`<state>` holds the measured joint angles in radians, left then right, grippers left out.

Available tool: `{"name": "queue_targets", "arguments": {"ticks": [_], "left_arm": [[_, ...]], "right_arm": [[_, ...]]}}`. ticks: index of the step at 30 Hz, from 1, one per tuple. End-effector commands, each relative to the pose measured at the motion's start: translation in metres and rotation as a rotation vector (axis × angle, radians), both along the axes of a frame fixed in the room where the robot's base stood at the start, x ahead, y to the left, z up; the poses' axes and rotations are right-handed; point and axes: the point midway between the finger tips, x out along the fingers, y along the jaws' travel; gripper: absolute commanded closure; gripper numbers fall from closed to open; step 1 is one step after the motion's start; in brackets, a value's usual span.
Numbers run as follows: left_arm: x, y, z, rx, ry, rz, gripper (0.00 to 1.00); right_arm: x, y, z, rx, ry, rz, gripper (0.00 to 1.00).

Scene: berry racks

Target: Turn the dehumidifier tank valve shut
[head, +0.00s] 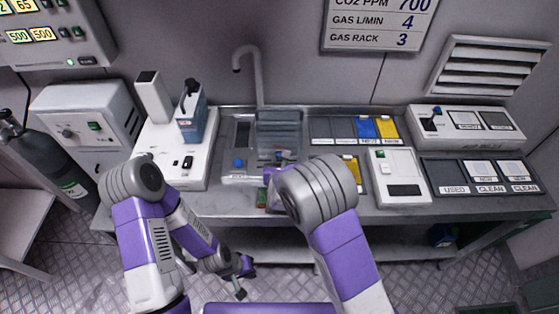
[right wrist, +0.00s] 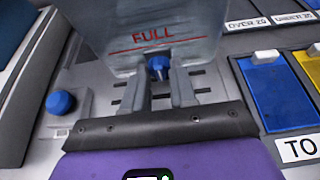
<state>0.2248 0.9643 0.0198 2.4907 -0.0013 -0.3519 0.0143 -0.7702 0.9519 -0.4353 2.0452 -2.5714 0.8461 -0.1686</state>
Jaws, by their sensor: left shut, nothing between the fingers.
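The clear dehumidifier tank (right wrist: 150,20), marked FULL in red, stands on the grey unit; in the head view the tank (head: 280,130) is at the back middle of the bench. Its small blue valve (right wrist: 158,66) shows low on the front in the right wrist view. My right gripper (right wrist: 161,82) has its two fingers apart, one on each side of the valve. I cannot tell whether they press on it. In the head view my right arm mostly hides this gripper. My left gripper (head: 243,280) is shut and empty, low in front of the bench.
A second blue knob (right wrist: 60,102) sits left of the tank. A white device with a blue container (head: 191,122) stands left on the bench. Blue and yellow trays (head: 366,128) and a white switch box (head: 398,176) are to the right. A curved tap (head: 257,80) rises behind.

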Motion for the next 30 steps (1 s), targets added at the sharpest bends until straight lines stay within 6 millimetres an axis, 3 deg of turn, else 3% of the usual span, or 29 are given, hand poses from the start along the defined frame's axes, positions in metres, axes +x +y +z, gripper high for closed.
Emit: {"name": "queue_targets", "arguments": {"ticks": [3, 14, 30], "left_arm": [[0.000, 0.000, 0.000, 0.000, 0.000, 0.000, 1.00], [0.000, 0.000, 0.006, 0.000, 0.000, 0.000, 1.00], [0.000, 0.000, 0.034, 0.000, 0.000, 0.000, 1.00]], "right_arm": [[0.000, 0.000, 0.000, 0.000, 0.000, 0.000, 1.00], [0.000, 0.001, 0.001, -0.065, 0.001, 0.000, 1.00], [0.000, 0.005, 0.000, -0.443, -0.001, 0.002, 1.00]]}}
